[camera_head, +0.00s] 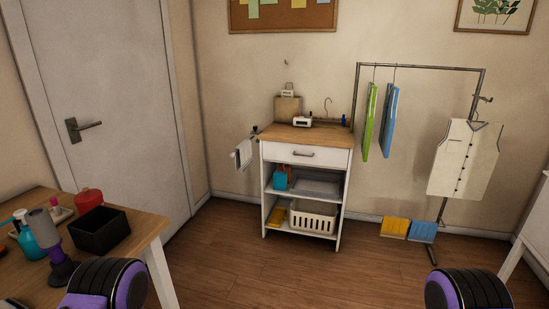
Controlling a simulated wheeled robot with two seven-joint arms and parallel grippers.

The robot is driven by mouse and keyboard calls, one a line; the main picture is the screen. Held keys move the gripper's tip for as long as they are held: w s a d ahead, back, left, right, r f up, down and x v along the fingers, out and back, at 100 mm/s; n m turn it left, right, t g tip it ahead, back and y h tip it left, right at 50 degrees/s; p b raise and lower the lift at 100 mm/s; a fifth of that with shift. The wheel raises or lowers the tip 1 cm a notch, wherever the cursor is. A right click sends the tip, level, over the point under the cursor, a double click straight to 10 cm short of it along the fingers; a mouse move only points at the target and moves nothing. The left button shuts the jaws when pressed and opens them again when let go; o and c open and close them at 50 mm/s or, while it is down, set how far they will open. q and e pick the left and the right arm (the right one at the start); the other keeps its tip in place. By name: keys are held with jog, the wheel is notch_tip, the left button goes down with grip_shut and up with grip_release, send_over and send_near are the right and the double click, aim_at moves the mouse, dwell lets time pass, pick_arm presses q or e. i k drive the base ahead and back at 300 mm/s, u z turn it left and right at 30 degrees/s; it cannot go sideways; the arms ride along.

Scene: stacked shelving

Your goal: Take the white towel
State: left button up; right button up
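A white towel (243,153) hangs from a short bar at the left side of the white shelf cabinet (307,153). It is small and far off in the head view, with a dark stripe or dark part beside it that I cannot make out. Neither of my grippers shows; only rounded black and purple parts of my arms show at the bottom edge, well apart from the towel.
A wooden table (141,226) with a black box (99,231) and bottles stands at the left. The wooden floor (300,275) before the cabinet is clear.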

aim_at(244, 157)
jog(key=u, duration=0.1)
jog(key=i, duration=2.5)
jog(key=u, duration=0.1)
